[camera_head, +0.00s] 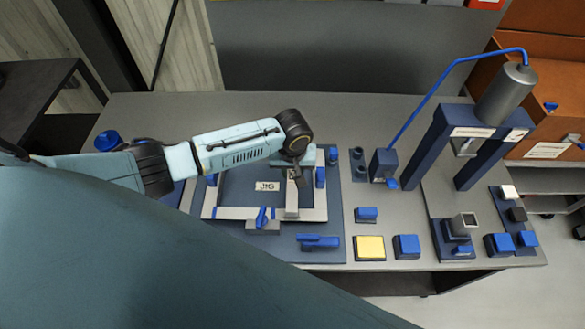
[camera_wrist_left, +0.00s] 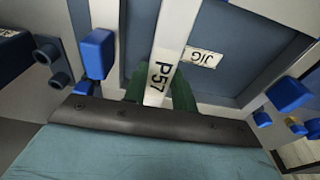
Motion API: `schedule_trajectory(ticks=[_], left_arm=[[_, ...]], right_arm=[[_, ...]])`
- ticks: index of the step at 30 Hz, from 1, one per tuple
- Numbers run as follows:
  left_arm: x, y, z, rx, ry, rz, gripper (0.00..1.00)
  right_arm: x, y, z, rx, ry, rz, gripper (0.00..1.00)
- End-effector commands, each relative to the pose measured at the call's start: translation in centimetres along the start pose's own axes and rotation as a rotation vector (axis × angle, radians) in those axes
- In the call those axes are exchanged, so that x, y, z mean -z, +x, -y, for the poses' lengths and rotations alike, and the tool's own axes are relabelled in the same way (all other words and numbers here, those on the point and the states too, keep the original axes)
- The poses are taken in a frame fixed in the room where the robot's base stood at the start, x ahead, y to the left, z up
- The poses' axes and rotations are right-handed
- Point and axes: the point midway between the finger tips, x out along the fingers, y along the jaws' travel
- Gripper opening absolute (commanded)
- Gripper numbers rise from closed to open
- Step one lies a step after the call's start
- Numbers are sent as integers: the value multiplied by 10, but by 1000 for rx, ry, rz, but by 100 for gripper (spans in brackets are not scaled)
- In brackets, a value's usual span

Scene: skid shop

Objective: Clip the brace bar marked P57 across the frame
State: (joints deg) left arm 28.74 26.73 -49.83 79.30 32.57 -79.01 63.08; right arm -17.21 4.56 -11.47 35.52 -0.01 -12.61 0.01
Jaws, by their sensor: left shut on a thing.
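The brace bar (camera_wrist_left: 165,45) is pale and carries the mark P57 in the left wrist view. My left gripper (camera_wrist_left: 158,92) has its green fingers shut on the bar, one on each side near the mark. In the head view the gripper (camera_head: 296,176) is at the frame's far right part, and the bar (camera_head: 292,202) runs from it toward the near rail. The pale frame (camera_head: 230,213) lies on a dark blue board with a JIG label (camera_head: 268,186). Whether the bar touches the rails is unclear. The far rail is partly hidden by my arm. My right gripper is not in view.
Blue clamps (camera_head: 320,177) stand around the frame, one at the near rail (camera_head: 262,217). A blue handle (camera_head: 318,241) lies on the board's near edge. A yellow pad (camera_head: 369,247) and blue blocks stand right of it. A dark blue arch (camera_head: 470,140) stands farther right.

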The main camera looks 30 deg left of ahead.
Motion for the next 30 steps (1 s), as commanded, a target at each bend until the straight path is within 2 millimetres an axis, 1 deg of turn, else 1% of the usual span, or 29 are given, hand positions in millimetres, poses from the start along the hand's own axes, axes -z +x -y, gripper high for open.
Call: schedule_trajectory(ticks=[12,30], left_arm=[[0,0,0,-1,0,0,1],[-1,12,0,-1,-1,0,1]], right_arm=[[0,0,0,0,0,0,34],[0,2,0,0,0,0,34]])
